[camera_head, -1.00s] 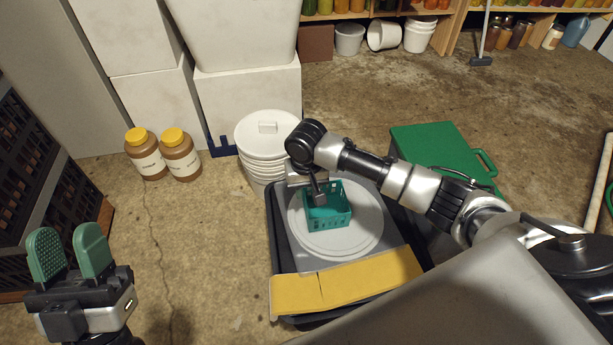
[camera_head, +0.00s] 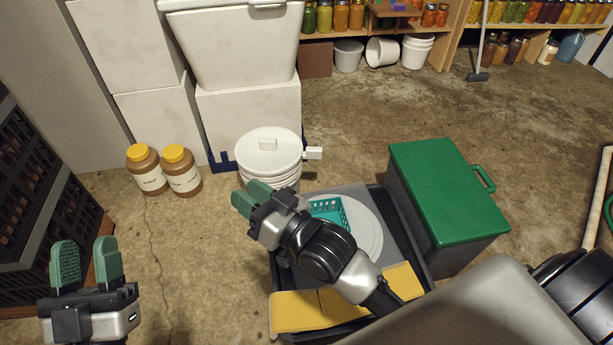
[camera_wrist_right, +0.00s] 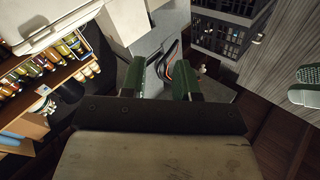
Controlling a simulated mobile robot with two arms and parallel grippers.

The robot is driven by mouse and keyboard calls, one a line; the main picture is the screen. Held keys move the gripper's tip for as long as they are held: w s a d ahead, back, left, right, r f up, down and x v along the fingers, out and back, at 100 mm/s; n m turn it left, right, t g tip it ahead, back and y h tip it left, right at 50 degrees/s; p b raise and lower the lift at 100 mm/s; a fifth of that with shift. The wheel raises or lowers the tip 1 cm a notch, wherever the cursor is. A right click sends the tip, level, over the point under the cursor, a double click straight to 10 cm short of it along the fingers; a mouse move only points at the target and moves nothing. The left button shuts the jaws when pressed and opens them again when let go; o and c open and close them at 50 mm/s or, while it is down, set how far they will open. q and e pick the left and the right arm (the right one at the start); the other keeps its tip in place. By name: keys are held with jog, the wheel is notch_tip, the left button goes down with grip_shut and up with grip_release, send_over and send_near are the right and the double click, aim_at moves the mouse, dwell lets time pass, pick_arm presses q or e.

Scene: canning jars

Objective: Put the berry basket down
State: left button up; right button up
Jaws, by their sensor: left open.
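The teal berry basket (camera_head: 330,211) sits on a round white plate (camera_head: 369,232) in the camera_head view. My right arm covers its left and front parts. My right gripper (camera_head: 252,197) is left of the basket, apart from it, with its green fingers pointing up and left toward the white buckets. In the right wrist view its fingers (camera_wrist_right: 159,80) stand apart with nothing between them. My left gripper (camera_head: 86,262) is open and empty over the floor at the lower left.
The plate rests on a grey surface in a black tray (camera_head: 418,262) with a yellow strip (camera_head: 300,311) in front. A green-lidded bin (camera_head: 447,188) stands right, stacked white buckets (camera_head: 269,152) behind. Two yellow-capped jars (camera_head: 182,171) and a dark crate (camera_head: 40,195) are left. Open floor lies at the back right.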

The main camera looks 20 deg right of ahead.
jog(key=s+d+r+t+h, duration=0.2)
jog(key=s+d+r+t, duration=0.4)
jog(key=r, duration=0.4)
jog(key=shift+s+d+t+h, duration=0.4)
jog(key=shift+s+t, duration=0.4)
jog(key=shift+s, duration=0.35)
jog(key=shift+f, duration=0.1)
